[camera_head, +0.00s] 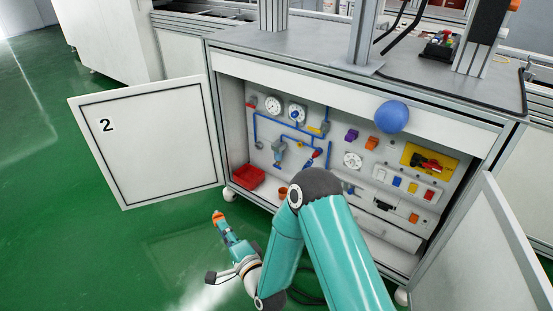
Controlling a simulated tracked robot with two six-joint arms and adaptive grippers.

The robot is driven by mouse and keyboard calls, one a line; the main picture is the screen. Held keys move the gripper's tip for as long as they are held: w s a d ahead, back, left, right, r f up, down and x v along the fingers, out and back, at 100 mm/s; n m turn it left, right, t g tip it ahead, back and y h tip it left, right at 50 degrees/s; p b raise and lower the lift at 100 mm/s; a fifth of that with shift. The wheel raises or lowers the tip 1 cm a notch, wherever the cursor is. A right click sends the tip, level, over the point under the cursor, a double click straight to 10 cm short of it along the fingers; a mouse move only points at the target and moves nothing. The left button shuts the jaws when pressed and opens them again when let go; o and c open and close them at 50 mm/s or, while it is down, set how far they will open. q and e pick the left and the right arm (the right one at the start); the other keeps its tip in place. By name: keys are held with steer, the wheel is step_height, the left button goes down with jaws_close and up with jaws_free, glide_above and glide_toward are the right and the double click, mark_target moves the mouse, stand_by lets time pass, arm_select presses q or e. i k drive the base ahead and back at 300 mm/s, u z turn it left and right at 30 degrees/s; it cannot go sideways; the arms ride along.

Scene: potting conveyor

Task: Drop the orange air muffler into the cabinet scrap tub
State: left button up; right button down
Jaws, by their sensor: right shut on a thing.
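The orange air muffler (217,215) is small and sits at the tip of my right gripper (221,223), which is shut on it. The gripper is in front of the open cabinet, over the green floor, and points up and left in the picture. A red tub (249,180), which looks like the scrap tub, stands at the left end of the cabinet's bottom. The muffler shows below and left of the tub, apart from it. Whether the tub holds anything is too small to tell. My left gripper is not in view.
The cabinet's left door (150,155), marked 2, and right door (500,235) stand open. A panel (375,145) with gauges and blue tubing fills the back. A blue ball (391,117) shows at the upper front edge. A small orange-brown item (283,191) shows right of the tub.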

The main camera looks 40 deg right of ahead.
mark_target(251, 176)
steer(key=z, duration=0.65)
steer(key=i, duration=2)
